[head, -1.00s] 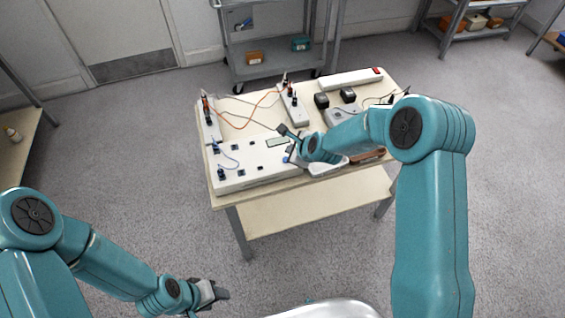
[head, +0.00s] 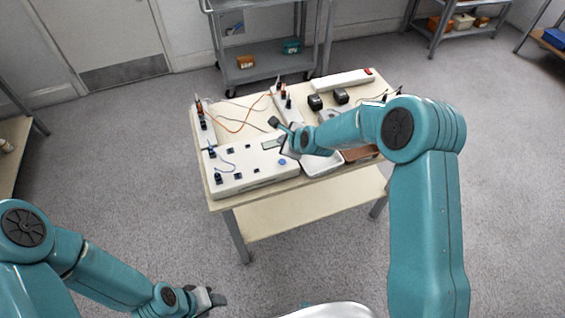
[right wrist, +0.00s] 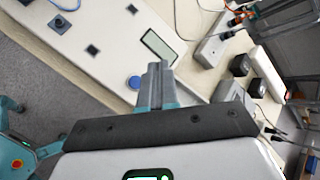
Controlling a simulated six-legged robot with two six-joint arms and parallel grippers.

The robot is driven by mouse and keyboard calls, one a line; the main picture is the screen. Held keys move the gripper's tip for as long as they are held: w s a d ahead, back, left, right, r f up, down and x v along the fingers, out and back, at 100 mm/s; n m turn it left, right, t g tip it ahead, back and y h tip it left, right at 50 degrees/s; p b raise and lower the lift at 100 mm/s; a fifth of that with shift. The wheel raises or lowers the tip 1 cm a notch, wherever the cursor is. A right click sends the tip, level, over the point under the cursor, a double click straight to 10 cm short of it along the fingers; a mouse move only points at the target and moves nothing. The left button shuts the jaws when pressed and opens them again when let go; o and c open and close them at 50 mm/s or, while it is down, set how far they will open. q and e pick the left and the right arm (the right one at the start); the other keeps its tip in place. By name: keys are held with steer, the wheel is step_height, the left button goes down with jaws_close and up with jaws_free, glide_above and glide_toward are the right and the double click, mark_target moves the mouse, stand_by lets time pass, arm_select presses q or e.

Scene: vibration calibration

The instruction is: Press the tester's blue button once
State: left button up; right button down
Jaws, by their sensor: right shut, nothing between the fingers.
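The tester (head: 255,178) is a white box with a grey display (head: 271,144) on the near left part of the table. Its round blue button (head: 282,162) is uncovered near the tester's right end. My right gripper (head: 274,122) is shut and empty, beyond the button in the head view. In the right wrist view the shut fingertips (right wrist: 157,68) show just right of the blue button (right wrist: 134,82), with a visible gap in the picture; their height above it is unclear. My left gripper (head: 214,299) is low at the bottom, away from the table; its jaws are unclear.
A white tray (head: 322,170) and a brown tray (head: 360,154) lie right of the tester. Dark blocks (head: 315,102), a power strip (head: 340,83) and orange leads (head: 237,128) lie farther back. A grey cart (head: 262,70) stands behind the table (head: 265,201).

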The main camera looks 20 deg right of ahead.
mark_target(283, 164)
step_height(283, 164, down, 6)
steer(key=b, duration=0.4)
steer(key=shift+f, duration=0.25)
steer(key=shift+a+f+b, duration=0.15)
steer(key=shift+f+b, duration=0.1)
steer(key=shift+b, duration=0.3)
steer(key=shift+s+r, duration=0.1)
stand_by(1.0)
steer(key=shift+f+b, duration=0.45)
steer(key=shift+b, duration=0.35)
steer(key=shift+f+b, duration=0.4)
steer(key=shift+b, duration=0.3)
stand_by(0.4)
steer(key=shift+r, duration=0.1)
stand_by(0.3)
steer(key=shift+r+p, duration=0.3)
steer(key=shift+r, duration=0.4)
